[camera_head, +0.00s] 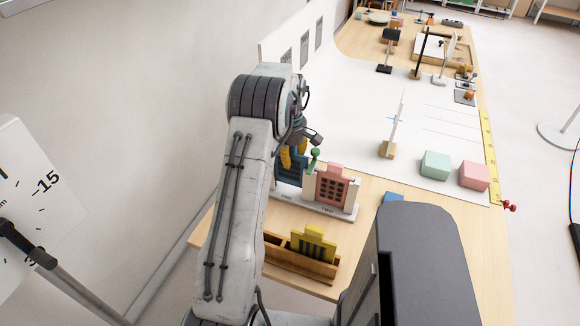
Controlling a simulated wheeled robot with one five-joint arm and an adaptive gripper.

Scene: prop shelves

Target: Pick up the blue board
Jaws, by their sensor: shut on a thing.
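The blue board (291,173) stands upright at the left end of a white base (320,207), left of a pink board. My gripper (292,160) has yellow fingers and is at the top of the blue board, shut on it. My arm hides the board's left side. I cannot tell whether the board's lower edge still touches the base.
The pink board (331,187) with dark holes stands close on the right, with a green knob (314,160) between. A wooden rack (290,260) holds a yellow board (313,244) in front. Green (435,165) and pink (474,176) blocks lie right on a white sheet (350,95).

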